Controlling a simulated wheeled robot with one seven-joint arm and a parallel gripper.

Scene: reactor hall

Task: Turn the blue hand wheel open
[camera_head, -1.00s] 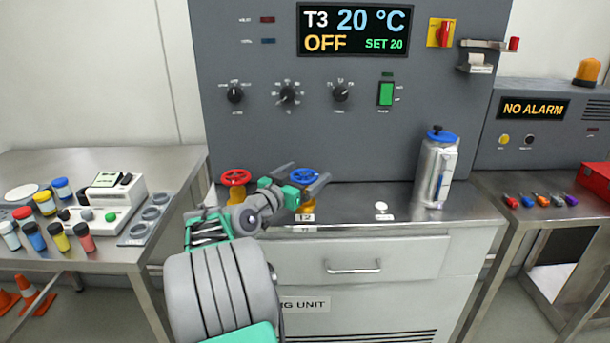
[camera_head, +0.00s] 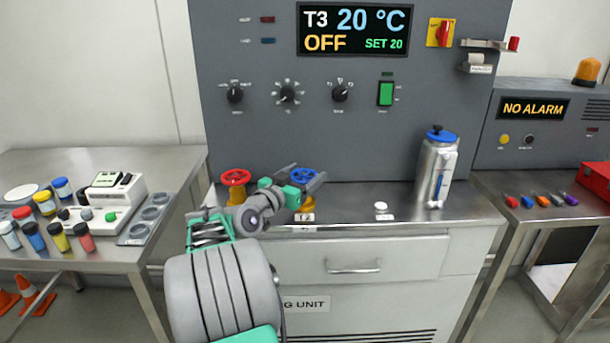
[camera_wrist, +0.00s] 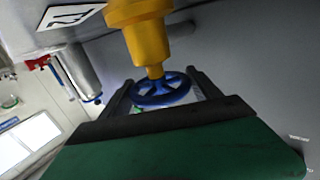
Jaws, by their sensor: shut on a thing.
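The blue hand wheel (camera_head: 303,176) sits on a yellow valve body (camera_head: 305,205) on the steel counter, in front of the grey panel. My gripper (camera_head: 302,178) is at the wheel, one finger on each side of it. In the wrist view the blue wheel (camera_wrist: 161,89) lies between the two dark fingers of my gripper (camera_wrist: 160,95), with its spokes and hub visible. The yellow valve body (camera_wrist: 146,35) also shows there. My gripper is shut on the wheel's rim. The exact contact points are hard to see.
A red hand wheel (camera_head: 235,177) on a yellow valve stands close to the left. A silver canister (camera_head: 436,170) with a blue lid stands to the right on the counter (camera_head: 350,209). The panel (camera_head: 300,130) with knobs rises close behind. The counter between valve and canister is mostly clear.

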